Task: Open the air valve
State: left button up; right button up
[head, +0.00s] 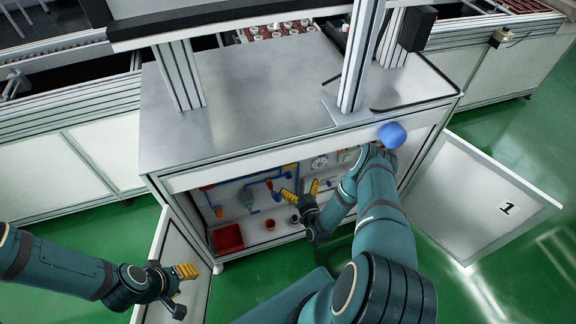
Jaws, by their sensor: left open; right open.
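The air fittings sit inside an open cabinet under a metal worktop. Blue pipework (258,178) with small red and orange parts runs along its back wall. I cannot tell which small part is the air valve. A round gauge (319,162) is to the right of the pipes. My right gripper (301,191) is open at the cabinet opening, its yellow fingertips pointing inward, right of the blue pipes. It appears empty; contact with anything cannot be told. My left gripper (182,289) is open and empty, in front of the left cabinet door, away from the pipes.
The left door (166,245) and right door (455,200), marked 1, stand open. A red bin (228,238) sits on the cabinet floor. The green floor (535,270) is clear at right.

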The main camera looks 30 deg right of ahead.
aim_at(290, 166)
jog(key=b+x, duration=0.2)
jog(key=x, duration=0.8)
jog(key=shift+w, duration=0.2)
jog(key=shift+a, duration=0.1)
jog(key=c, duration=1.2)
